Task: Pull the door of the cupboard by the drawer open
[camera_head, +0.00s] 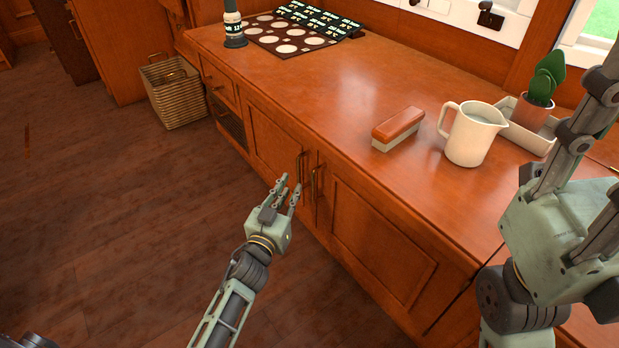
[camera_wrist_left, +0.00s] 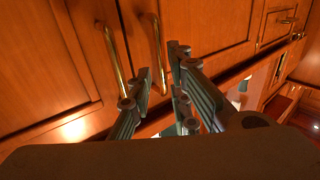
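The wooden cupboard has two doors, both seemingly shut. The door by the drawer (camera_head: 268,139) has an upright brass handle (camera_head: 300,166), which also shows in the left wrist view (camera_wrist_left: 156,50). The neighbouring door (camera_head: 375,250) has its own brass handle (camera_head: 314,187), on the left in the wrist view (camera_wrist_left: 113,62). My left gripper (camera_head: 287,188) is open in front of the handles. In the wrist view its fingers (camera_wrist_left: 160,65) lie either side of the drawer-side door's handle; contact cannot be told. My right gripper (camera_head: 601,150) is open and empty above the counter's right end.
The counter (camera_head: 290,75) holds a brush (camera_head: 398,129), a white jug (camera_head: 472,134), a potted cactus (camera_head: 534,105) on a tray, a dark-based cylinder (camera_head: 234,28) and a game board (camera_head: 290,36). A drawer (camera_head: 219,85) sits left of the doors. A wicker basket (camera_head: 174,92) stands on otherwise open floor.

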